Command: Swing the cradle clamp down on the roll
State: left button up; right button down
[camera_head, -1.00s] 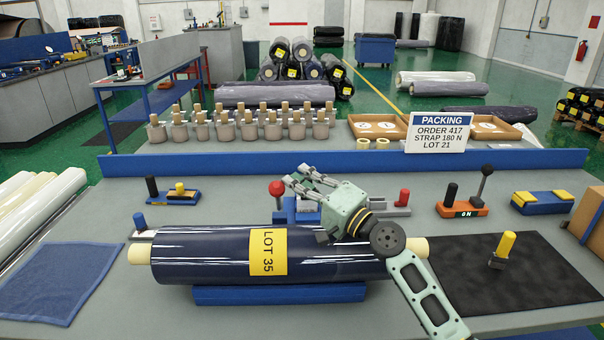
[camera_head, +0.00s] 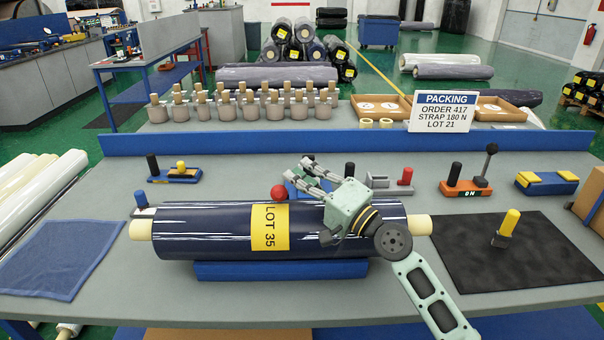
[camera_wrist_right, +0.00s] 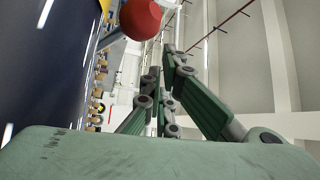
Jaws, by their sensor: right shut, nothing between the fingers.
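A navy wrapped roll (camera_head: 200,230) with a yellow LOT 35 label (camera_head: 270,226) lies across the blue cradle (camera_head: 280,270). The clamp's red ball knob (camera_head: 278,192) shows just behind the roll's upper edge, left of my right gripper (camera_head: 302,175). The rest of the clamp is mostly hidden behind the roll and gripper. My right gripper is shut and empty, above the back of the roll, its fingers pointing up and left. In the right wrist view the red knob (camera_wrist_right: 140,18) is beyond the fingers, apart from them, with the roll (camera_wrist_right: 40,65) at left. My left gripper is out of view.
A black mat (camera_head: 530,250) with a yellow-handled tool (camera_head: 508,226) lies at right, a blue cloth (camera_head: 60,258) at left. An orange lever block (camera_head: 466,188) stands behind the mat. A blue rail (camera_head: 340,141) and a packing sign (camera_head: 444,112) stand farther back.

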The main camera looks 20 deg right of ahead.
jog(key=shift+s+d, duration=0.1)
jog(key=v, duration=1.1)
jog(key=shift+s+d+f, duration=0.15)
jog(key=shift+s+d, duration=0.05)
jog(key=shift+s, duration=0.15)
